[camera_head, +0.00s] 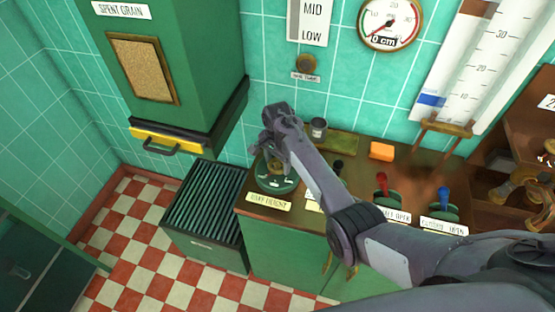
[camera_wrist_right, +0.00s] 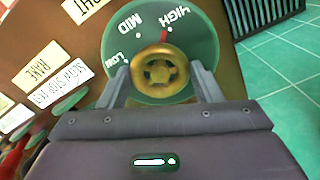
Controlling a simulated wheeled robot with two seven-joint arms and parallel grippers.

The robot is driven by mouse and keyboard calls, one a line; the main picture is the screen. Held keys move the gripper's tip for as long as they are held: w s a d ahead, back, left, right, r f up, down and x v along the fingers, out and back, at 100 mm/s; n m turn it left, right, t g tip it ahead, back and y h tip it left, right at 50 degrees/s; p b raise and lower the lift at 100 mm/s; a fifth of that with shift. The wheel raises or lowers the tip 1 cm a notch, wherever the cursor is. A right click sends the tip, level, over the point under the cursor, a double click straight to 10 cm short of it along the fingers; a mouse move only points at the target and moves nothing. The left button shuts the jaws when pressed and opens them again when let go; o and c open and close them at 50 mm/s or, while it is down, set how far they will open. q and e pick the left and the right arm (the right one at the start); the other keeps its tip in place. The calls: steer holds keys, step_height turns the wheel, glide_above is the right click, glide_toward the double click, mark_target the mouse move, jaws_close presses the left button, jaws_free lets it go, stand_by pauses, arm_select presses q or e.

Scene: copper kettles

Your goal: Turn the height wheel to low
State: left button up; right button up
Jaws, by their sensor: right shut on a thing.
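The height wheel is a brass knob (camera_wrist_right: 159,71) on a round green dial (camera_wrist_right: 200,40), marked LOW, MID and HIGH. In the wrist view a red mark (camera_wrist_right: 164,36) on the dial points toward HIGH. The dial (camera_head: 278,185) also shows in the head view on the brown counter, behind a RAKE HEIGHT label (camera_head: 268,201). My right gripper (camera_head: 270,158) is over the dial, with its fingers on both sides of the knob, shut on it. The gripper hides part of the dial in the head view. My left gripper is not in view.
Red (camera_head: 382,183) and blue (camera_head: 444,198) levers stand along the counter (camera_head: 350,185), with an orange block (camera_head: 381,151) behind. A MID/LOW panel (camera_head: 311,20) and a 0 cm gauge (camera_head: 390,22) hang on the wall. A slatted grate (camera_head: 205,205) stands left of the counter.

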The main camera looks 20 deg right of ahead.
steer(key=n+p, duration=0.2)
steer(key=n, duration=0.3)
steer(key=shift+r, duration=0.1)
steer(key=n+p, duration=0.1)
steer(key=n, duration=0.4)
steer(key=shift+d+n, duration=0.1)
steer(key=shift+n, duration=0.3)
steer(key=n, duration=0.3)
steer(key=shift+n, duration=2.1)
steer(key=o, duration=1)
